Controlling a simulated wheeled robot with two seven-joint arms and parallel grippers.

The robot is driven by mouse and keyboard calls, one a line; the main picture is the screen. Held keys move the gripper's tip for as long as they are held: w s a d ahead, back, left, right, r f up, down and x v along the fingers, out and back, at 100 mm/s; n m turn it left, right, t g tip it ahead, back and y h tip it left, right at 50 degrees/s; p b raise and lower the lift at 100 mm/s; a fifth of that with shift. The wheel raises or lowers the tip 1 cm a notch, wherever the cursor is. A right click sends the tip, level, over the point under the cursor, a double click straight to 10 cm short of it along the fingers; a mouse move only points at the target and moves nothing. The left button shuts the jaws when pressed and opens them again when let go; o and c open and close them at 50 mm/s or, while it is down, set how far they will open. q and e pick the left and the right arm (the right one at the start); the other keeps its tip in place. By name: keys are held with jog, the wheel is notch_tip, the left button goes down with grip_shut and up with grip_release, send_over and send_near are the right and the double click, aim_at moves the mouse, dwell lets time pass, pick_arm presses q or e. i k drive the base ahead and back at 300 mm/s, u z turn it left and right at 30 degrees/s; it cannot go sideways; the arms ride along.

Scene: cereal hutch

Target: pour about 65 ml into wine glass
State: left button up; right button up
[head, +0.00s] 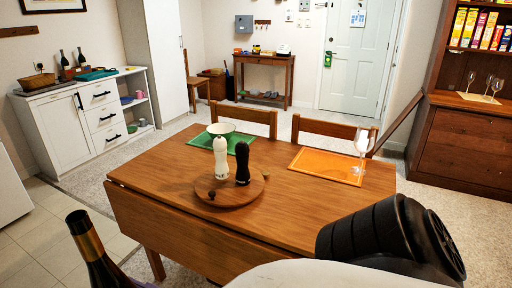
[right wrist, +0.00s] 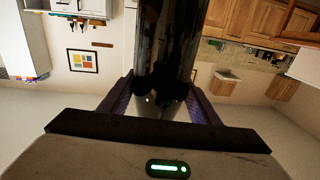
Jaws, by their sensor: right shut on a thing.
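A dark wine bottle (head: 98,262) with a gold band on its neck stands near upright at the bottom left of the head view, cut off by the frame. In the right wrist view the dark bottle (right wrist: 172,45) runs up between the purple fingers of my right gripper (right wrist: 160,103), which is shut on it. A clear wine glass (head: 362,142) stands upright on the orange placemat (head: 318,166) at the right end of the table; it looks empty. The bottle is well apart from it, nearer to me and to the left. My left gripper is out of view.
The wooden table (head: 290,215) carries a round board (head: 225,203) with a white mill (head: 220,158) and a black mill (head: 242,163). A bowl (head: 221,129) sits on a green placemat (head: 203,140). Two chairs stand behind. More glasses (head: 470,79) stand on the hutch at right.

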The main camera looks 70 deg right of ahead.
aim_at(364, 139)
jog(key=k, duration=0.2)
jog(key=z, duration=2.1)
jog(key=i, duration=1)
